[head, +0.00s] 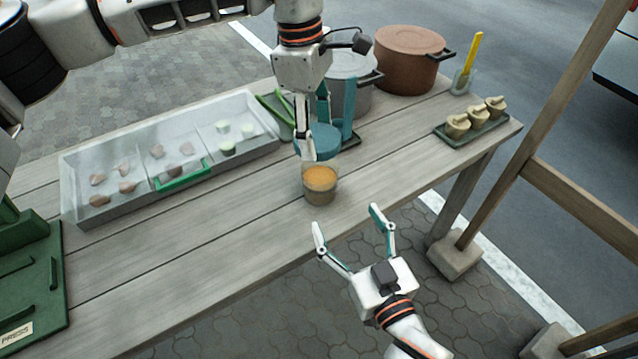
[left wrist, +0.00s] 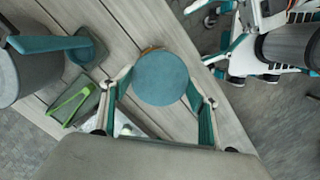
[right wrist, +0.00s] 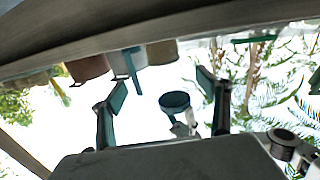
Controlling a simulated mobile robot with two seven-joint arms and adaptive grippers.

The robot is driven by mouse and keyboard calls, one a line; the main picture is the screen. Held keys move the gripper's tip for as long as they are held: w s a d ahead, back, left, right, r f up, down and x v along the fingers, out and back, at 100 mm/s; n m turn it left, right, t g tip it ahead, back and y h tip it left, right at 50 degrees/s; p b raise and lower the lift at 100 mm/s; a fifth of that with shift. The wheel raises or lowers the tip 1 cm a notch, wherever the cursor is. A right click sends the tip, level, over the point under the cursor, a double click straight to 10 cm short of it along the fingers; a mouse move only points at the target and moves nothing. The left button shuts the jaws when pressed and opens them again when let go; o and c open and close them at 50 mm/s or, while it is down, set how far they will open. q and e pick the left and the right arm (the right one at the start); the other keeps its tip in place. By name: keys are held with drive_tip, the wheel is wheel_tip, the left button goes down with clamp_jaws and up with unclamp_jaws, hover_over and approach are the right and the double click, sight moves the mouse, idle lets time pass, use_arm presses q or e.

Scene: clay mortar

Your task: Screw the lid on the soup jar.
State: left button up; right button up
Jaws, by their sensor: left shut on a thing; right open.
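The soup jar (head: 320,188), a small clear jar of orange soup, stands upright and open on the wooden table near its front edge. My left gripper (head: 318,148) is shut on the round teal lid (head: 323,140) and holds it above the jar, apart from it. In the left wrist view the lid (left wrist: 161,78) lies flat between the fingertips and hides nearly all of the jar; a thin brownish edge (left wrist: 150,50) shows behind it. My right gripper (head: 347,222) is open and empty off the front edge, below the jar in the picture. The right wrist view shows the lid (right wrist: 175,101) between its spread fingers.
A compartmented tray (head: 102,214) with lumps and green-white pieces lies left. A teal upright piece (head: 349,108), a grey pot (head: 352,98) and a brown pot (head: 408,62) stand behind. A tray of small cups (head: 490,133) sits right. The table around the jar is clear.

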use_arm(q)
drive_tip(key=shift+w+d+f+m, duration=0.2)
drive_tip(key=shift+w+m, duration=0.35)
drive_tip(key=shift+m, duration=0.25)
use_arm(e)
drive_tip(key=shift+w+a+r, duration=0.4)
drive_tip(key=shift+a+r, duration=0.2)
drive_tip(key=shift+r, duration=0.15)
drive_tip(key=shift+w, duration=0.1)
approach(320, 173)
drive_tip(key=w+a+r, duration=0.1)
drive_tip(key=w, duration=0.1)
drive_tip(key=w+a+r, duration=0.2)
drive_tip(key=w, duration=0.1)
drive_tip(key=shift+w+a+r, duration=0.25)
drive_tip(key=shift+w+a, duration=0.1)
drive_tip(key=shift+w, duration=0.05)
drive_tip(key=c, duration=1.7)
use_arm(q)
drive_tip(key=shift+f, duration=2.45)
drive_tip(key=shift+f, duration=0.1)
drive_tip(key=shift+f, duration=0.8)
